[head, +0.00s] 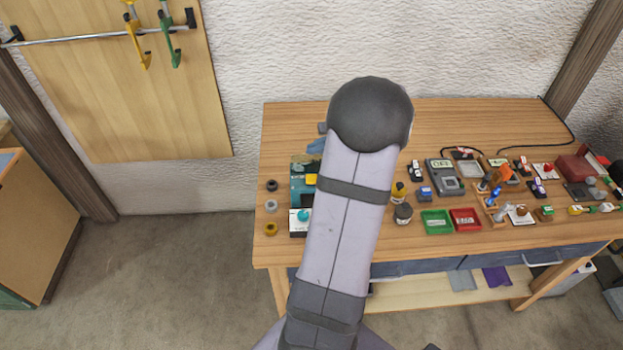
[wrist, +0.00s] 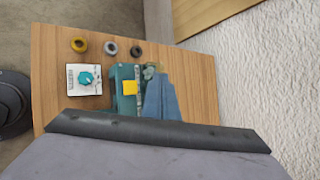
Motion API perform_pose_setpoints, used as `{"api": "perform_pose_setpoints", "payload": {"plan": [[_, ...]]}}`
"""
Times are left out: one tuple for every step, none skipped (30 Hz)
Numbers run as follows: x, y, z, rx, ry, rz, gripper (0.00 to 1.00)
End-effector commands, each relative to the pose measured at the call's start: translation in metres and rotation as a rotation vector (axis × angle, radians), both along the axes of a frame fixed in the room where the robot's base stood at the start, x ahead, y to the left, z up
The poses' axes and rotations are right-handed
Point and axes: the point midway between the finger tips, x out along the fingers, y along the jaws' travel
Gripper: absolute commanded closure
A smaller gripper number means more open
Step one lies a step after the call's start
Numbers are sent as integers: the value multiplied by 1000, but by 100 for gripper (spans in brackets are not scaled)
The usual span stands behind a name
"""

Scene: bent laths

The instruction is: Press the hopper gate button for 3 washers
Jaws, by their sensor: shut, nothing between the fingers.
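A teal machine (head: 303,185), which may be the hopper, stands at the left of the bench, partly hidden behind my arm. In the wrist view the teal machine (wrist: 122,104) has a yellow square part (wrist: 130,87) on it, possibly a button. Beside it lies a white panel (head: 294,229) with a round teal knob (head: 303,215); the knob also shows in the wrist view (wrist: 86,78). Three rings, yellow (head: 270,229), grey (head: 271,206) and dark (head: 271,185), lie in a row along the left edge. My gripper's fingers show in neither view.
A blue cloth (wrist: 161,98) lies against the teal machine. Right of my arm are a green tray (head: 436,231), a red tray (head: 466,228), a grey meter (head: 441,175) and several small parts. The wall (head: 290,50) rises behind the bench. Bare wood (head: 275,130) shows at the back left.

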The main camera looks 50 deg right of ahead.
Motion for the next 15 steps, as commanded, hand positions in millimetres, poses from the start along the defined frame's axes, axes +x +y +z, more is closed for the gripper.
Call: {"api": "perform_pose_setpoints", "payload": {"plan": [[0,0,-7,1,1,0,100],[0,0,-10,1,1,0,100],[0,0,-13,1,1,0,100],[0,0,-16,1,1,0,100],[0,0,-19,1,1,0,100],[0,0,-24,1,1,-1,100],[0,0,-27,0,1,0,100],[0,0,-31,0,1,0,100],[0,0,-36,0,1,0,100],[0,0,-40,1,1,-1,100],[0,0,-44,1,1,-1,100],[0,0,-49,2,1,-1,100],[0,0,-52,2,1,-1,100],[0,0,-56,2,1,-1,100],[-1,0,-60,1,3,-1,100]]}}
